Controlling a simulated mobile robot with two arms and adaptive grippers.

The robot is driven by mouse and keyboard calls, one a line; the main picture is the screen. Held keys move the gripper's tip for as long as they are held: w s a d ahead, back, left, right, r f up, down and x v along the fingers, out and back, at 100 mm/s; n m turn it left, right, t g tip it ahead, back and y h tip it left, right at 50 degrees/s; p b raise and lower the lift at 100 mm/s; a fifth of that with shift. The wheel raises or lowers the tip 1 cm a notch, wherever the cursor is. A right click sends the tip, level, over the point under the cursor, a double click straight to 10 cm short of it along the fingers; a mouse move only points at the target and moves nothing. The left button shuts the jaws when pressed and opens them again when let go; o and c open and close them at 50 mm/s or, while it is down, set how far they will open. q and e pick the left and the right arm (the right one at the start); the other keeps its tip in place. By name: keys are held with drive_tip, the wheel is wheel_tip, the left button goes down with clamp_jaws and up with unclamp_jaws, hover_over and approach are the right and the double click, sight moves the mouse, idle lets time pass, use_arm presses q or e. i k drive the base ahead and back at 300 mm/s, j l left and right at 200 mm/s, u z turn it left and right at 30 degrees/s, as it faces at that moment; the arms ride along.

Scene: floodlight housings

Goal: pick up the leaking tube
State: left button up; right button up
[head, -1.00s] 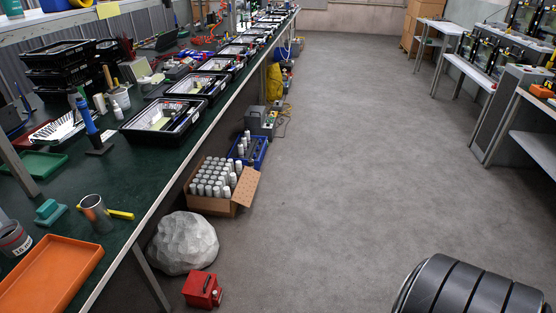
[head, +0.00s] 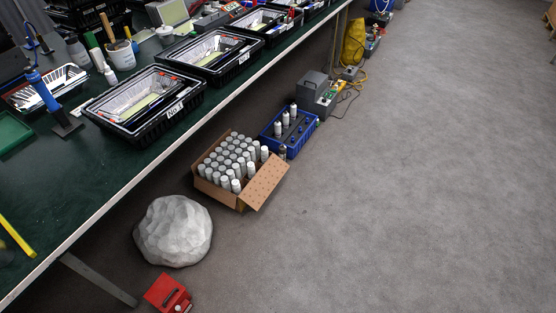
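Several grey-white capped tubes (head: 236,153) stand upright and close together in an open cardboard box (head: 262,190) on the floor under the table edge. A few more white tubes (head: 285,119) stand in a blue crate (head: 302,131) just behind it. A small dark-and-white tube (head: 282,153) stands on the floor between box and crate. I cannot make out a leak on any tube at this size. A blue tube-like tool (head: 42,90) on a black foot stands on the table. Neither of my grippers is in view.
The green-topped table (head: 95,170) runs along the left, with black trays (head: 150,125) on it. A pale grey rock (head: 174,231) and a red box (head: 168,294) lie on the floor before the cardboard box. A grey machine with cables (head: 316,92) stands behind the crate. The floor right is clear.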

sight(283, 148)
drive_tip(key=i+l, duration=0.1)
drive_tip(key=i+l+u, duration=0.15)
drive_tip(key=u, duration=0.25)
drive_tip(key=i+l+u, duration=0.15)
drive_tip(key=u, duration=0.3)
